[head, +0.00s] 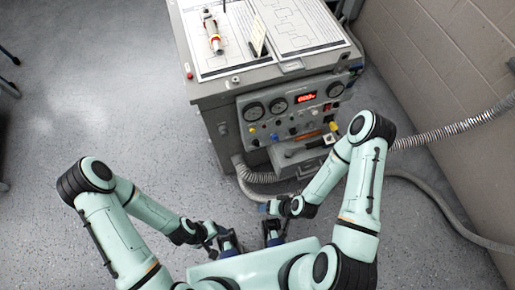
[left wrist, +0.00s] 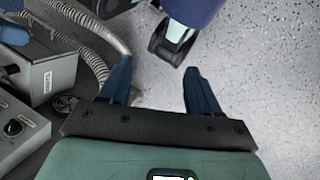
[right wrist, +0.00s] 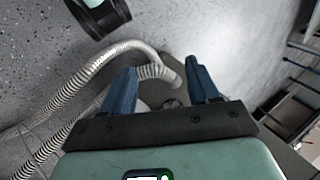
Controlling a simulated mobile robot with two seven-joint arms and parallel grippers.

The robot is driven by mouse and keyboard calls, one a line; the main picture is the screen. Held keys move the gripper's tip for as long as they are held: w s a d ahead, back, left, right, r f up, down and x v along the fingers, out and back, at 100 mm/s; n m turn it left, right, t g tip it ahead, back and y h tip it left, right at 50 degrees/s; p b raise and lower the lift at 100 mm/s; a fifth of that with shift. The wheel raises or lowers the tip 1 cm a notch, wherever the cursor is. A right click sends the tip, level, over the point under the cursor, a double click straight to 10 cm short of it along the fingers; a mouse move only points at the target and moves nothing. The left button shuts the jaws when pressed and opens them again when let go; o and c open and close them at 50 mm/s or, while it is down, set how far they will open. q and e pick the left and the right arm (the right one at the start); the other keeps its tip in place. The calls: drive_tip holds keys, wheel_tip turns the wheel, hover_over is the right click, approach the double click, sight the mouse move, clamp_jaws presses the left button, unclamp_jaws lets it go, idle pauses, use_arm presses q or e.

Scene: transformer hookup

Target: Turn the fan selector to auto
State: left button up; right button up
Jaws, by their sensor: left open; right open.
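The fan selector cannot be told apart among the small knobs and coloured buttons on the grey control panel (head: 298,115), whose markings are too small to read. The panel also carries round gauges and a lit red display (head: 306,97). My left gripper (head: 228,241) is open and empty, low in front of the cabinet and well apart from the panel. Its spread blue fingers show in the left wrist view (left wrist: 160,88). My right gripper (head: 273,232) is also low in front of the cabinet, open and empty, with its fingers apart in the right wrist view (right wrist: 163,88).
The grey cabinet (head: 215,92) bears diagram sheets (head: 300,25) and a white-and-red tool (head: 212,32) on top. A small grey box (head: 300,155) juts out below the panel. Ribbed hoses (head: 455,128) run right toward the block wall (head: 440,60).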

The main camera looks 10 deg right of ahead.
drive_tip(key=w+f+t+b, duration=0.1)
drive_tip(key=w+t+b, duration=0.3)
drive_tip(key=w+t, duration=0.15)
drive_tip(key=m+t+h+b, duration=0.2)
drive_tip(key=m+t+b, duration=0.15)
drive_tip(key=t, duration=0.35)
approach(257, 146)
drive_tip(key=b+x, duration=0.1)
drive_tip(key=x, duration=0.8)
drive_tip(key=shift+w, duration=0.15)
use_arm(q)
wheel_tip(257, 146, down, 9)
drive_tip(key=shift+w+t, duration=0.25)
drive_tip(key=shift+t, duration=0.05)
drive_tip(key=shift+f, duration=0.1)
use_arm(e)
drive_tip(key=shift+c, duration=0.2)
drive_tip(key=c, duration=1)
